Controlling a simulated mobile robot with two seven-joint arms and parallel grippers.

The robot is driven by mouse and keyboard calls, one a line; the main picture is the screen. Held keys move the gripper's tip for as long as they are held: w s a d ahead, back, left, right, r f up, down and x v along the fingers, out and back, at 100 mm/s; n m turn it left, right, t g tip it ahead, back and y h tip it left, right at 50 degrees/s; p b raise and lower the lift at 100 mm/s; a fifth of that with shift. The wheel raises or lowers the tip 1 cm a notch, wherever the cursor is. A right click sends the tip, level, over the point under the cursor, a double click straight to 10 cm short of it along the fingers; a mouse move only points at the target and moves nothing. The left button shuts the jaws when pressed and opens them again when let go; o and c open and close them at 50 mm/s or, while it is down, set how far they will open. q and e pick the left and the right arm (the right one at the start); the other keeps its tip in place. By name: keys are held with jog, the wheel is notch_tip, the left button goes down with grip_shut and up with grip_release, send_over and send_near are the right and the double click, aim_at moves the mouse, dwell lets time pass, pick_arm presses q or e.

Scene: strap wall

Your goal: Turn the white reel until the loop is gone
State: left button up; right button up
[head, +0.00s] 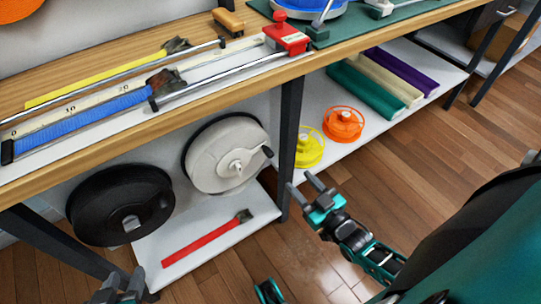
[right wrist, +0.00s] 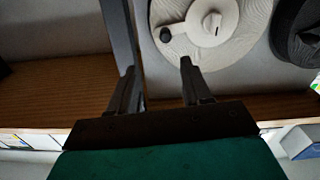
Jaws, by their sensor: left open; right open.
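The white reel (head: 212,160) is mounted on the wall under the bench, facing out, with a pale hub and a crank arm ending in a dark knob (head: 268,151). In the right wrist view the reel (right wrist: 240,45) fills the top, with its dark knob (right wrist: 165,34) at its left. My right gripper (head: 304,181) is open and empty, apart from the reel and to its right, near the dark bench leg. It shows open in the right wrist view (right wrist: 157,66). My left gripper (head: 124,275) is open and low at the bottom edge. I cannot make out a loop of strap.
A black reel (head: 95,208) hangs left of the white one. A red strap (head: 200,240) lies on the low white shelf (head: 180,220). A dark bench leg (head: 289,140) stands between the white reel and the yellow (head: 309,152) and orange reels (head: 343,128).

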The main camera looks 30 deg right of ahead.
aim_at(272, 155)
jog(key=shift+n, duration=0.3)
jog(key=w+b, duration=0.1)
jog(key=w, duration=0.3)
jog(key=w+a+b, duration=0.1)
jog(key=w, duration=0.3)
jog(key=w+a+b, duration=0.1)
jog(key=w, duration=0.3)
jog(key=shift+w+f, duration=0.15)
jog(key=shift+f, duration=0.15)
jog(key=shift+w, duration=0.1)
pick_arm(q)
jog(key=shift+w+d+f, duration=0.1)
jog(key=shift+d+f, duration=0.05)
jog(key=shift+f, duration=0.45)
jog(key=shift+d+f, duration=0.1)
jog(key=shift+f, duration=0.5)
pick_arm(e)
grip_shut()
